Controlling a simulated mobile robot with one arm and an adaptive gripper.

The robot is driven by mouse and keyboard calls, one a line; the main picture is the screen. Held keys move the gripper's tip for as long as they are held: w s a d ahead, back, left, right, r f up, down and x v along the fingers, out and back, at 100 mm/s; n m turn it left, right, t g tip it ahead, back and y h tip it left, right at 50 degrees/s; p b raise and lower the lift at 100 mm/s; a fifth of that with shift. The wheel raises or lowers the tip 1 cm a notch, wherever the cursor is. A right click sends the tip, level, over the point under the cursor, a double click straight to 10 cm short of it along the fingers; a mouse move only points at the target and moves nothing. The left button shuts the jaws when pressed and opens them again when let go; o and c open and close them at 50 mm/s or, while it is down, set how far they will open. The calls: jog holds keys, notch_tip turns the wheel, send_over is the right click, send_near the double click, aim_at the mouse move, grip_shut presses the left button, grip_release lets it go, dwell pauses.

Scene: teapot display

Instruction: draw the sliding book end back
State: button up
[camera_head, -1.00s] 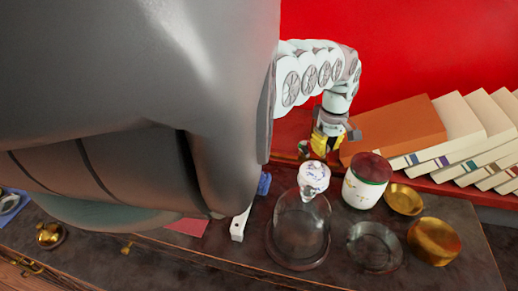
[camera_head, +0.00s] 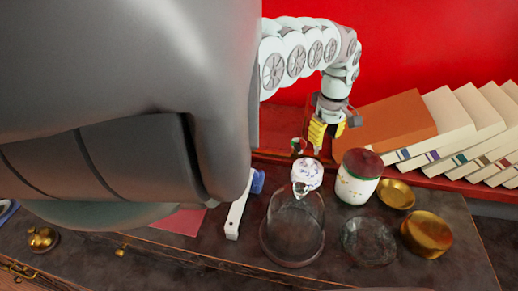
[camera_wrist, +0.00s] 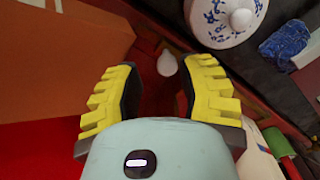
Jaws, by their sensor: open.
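My gripper (camera_head: 327,136) is open, its yellow fingers over the red shelf left of the leaning books. In the wrist view the open fingers (camera_wrist: 160,95) have a small pale knob (camera_wrist: 166,63) ahead of the gap between them, apart from both. The knob also shows just below the fingers in the head view (camera_head: 317,150). A flat orange-brown panel (camera_head: 396,120) leans at the left end of the books, right of my gripper; it fills the upper left of the wrist view (camera_wrist: 60,50). I cannot tell whether the panel or the knob's mount is the sliding book end.
A glass dome (camera_head: 293,228) with a blue-and-white lidded pot (camera_head: 307,174) behind it, a white jar (camera_head: 357,178), brass bowls (camera_head: 427,234) and a glass dish (camera_head: 368,242) crowd the counter in front. Cream books (camera_head: 450,118) lean at right. A red wall stands behind.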

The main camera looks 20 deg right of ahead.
notch_tip(320, 180, up, 9)
jog(key=w+a, duration=0.1)
jog(key=shift+f, duration=0.2)
jog(key=shift+w, duration=0.1)
dwell(0.4)
